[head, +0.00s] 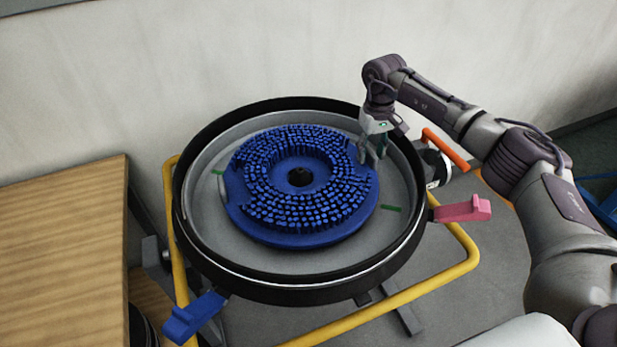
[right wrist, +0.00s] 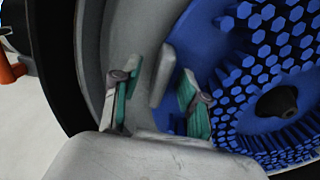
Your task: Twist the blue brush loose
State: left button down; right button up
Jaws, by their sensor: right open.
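My right gripper (head: 372,158) points down at the brush's right rear edge. In the right wrist view its fingers (right wrist: 161,95) are apart, with a grey tab (right wrist: 163,76) showing between them. I cannot tell whether they touch the brush. My left gripper is not in view.
A blue lever (head: 193,318), a pink lever (head: 463,209) and an orange handle (head: 446,150) stick out around the tank. A yellow tube frame (head: 440,278) surrounds it. A wooden surface (head: 62,250) stands at left. A pale wall (head: 250,50) is close behind.

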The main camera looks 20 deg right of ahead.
notch_tip(320, 180, up, 12)
jog(key=shift+r, duration=0.15)
jog(key=shift+w, duration=0.1)
dwell(0.5)
